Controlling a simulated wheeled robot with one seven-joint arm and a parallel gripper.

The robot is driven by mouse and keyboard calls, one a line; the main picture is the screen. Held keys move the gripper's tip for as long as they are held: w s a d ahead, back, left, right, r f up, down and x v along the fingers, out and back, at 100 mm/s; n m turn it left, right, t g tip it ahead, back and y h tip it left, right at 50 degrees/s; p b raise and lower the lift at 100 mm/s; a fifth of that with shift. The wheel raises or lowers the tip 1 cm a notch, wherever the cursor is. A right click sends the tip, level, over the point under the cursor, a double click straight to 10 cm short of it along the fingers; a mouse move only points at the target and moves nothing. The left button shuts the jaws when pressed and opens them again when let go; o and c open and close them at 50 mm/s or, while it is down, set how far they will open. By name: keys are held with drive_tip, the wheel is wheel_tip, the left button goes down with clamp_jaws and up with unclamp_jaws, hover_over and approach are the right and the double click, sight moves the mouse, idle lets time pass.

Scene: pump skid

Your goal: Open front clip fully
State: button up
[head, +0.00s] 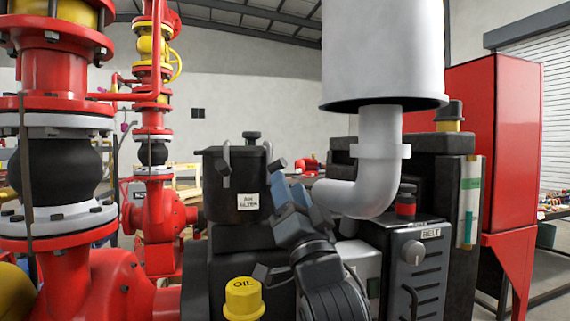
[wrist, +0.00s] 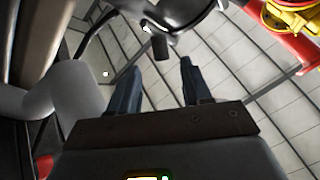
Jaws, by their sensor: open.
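The black air filter housing (head: 238,190) stands left of centre in the head view, with a white label on its side. A grey clip (head: 226,165) lies along its near left side, its upper end above the rim. A second dark clip (head: 277,164) sticks out at the right rim, close to my gripper (head: 289,188). I cannot tell which one is the front clip. In the wrist view, a dark clip-like piece (wrist: 157,41) hangs from the housing's edge beyond my gripper (wrist: 158,72). The jaws are apart with nothing between them; contact cannot be judged.
A thick white pipe (head: 365,190) rises to a large cylinder just right of my gripper. A yellow oil cap (head: 243,298) sits below the housing. The belt cover (head: 421,268) stands at right, and red pump piping (head: 65,215) fills the left.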

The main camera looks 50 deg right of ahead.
sight(282, 167)
drive_tip(key=p+x, duration=0.2)
drive_tip(key=x, duration=0.2)
drive_tip(key=shift+s+r, duration=0.15)
drive_tip(key=shift+r, duration=0.05)
drive_tip(key=shift+w+d+r+p, duration=0.3)
drive_tip(key=shift+w+r+p, duration=0.05)
drive_tip(key=shift+w+p, duration=0.3)
drive_tip(key=shift+c, duration=0.4)
clamp_jaws()
